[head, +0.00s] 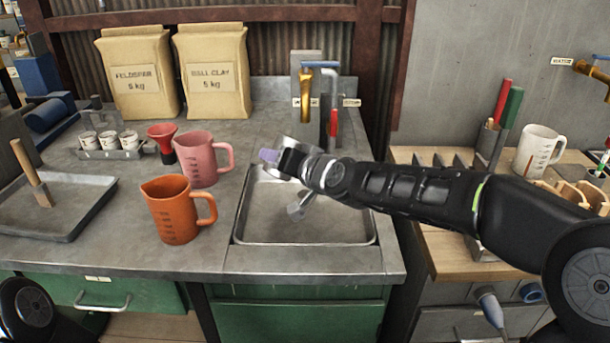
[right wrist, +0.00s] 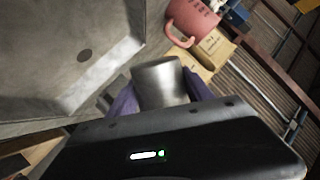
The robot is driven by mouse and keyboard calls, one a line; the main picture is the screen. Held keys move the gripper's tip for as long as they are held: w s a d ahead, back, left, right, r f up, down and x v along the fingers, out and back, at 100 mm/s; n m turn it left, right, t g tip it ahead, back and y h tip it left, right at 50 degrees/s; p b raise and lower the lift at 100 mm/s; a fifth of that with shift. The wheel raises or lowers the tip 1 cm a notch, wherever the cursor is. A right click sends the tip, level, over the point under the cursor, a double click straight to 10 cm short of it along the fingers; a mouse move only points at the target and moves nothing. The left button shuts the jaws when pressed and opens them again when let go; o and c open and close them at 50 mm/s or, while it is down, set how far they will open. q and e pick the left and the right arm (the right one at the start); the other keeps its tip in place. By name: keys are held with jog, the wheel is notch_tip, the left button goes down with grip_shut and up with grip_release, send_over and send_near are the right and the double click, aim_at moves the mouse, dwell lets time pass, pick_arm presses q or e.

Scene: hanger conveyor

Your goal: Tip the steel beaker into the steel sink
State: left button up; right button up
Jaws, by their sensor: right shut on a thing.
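My right gripper (head: 270,156) reaches in from the right over the back left part of the steel sink (head: 240,225). Its purple fingers are shut on the steel beaker (right wrist: 160,84), which shows between them in the right wrist view. In the head view only a little of the beaker (head: 283,143) shows beside the gripper; the rest is hidden. The wrist view is strongly rolled, with the sink (right wrist: 60,100) and its drain hole at upper left. The beaker's exact tilt and its contents cannot be told. My left gripper is out of view.
An orange jug (head: 172,215) and a pink jug (head: 197,160) stand left of the sink. The tap (head: 330,95) rises behind it. A red funnel (head: 162,140), small cups in a rack and a grey tray (head: 75,225) are further left. A wooden bench (head: 450,255) is right.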

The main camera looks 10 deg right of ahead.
jog(key=shift+b, duration=0.3)
jog(key=shift+a+r+m, duration=0.15)
jog(key=shift+m, duration=0.25)
jog(key=shift+g+y+b, duration=0.3)
jog(key=shift+b, duration=0.1)
jog(key=shift+m+b, duration=0.3)
dwell(0.5)
jog(key=shift+m+g+b, duration=0.3)
jog(key=shift+m+b, duration=0.1)
jog(key=shift+b, duration=0.1)
jog(key=shift+m+y+b, duration=0.45)
jog(key=shift+m+y, duration=0.05)
dwell(0.7)
jog(key=shift+m+g+y+b, duration=0.4)
jog(key=shift+m+y+b, duration=0.1)
jog(key=shift+b, duration=0.1)
dwell(0.7)
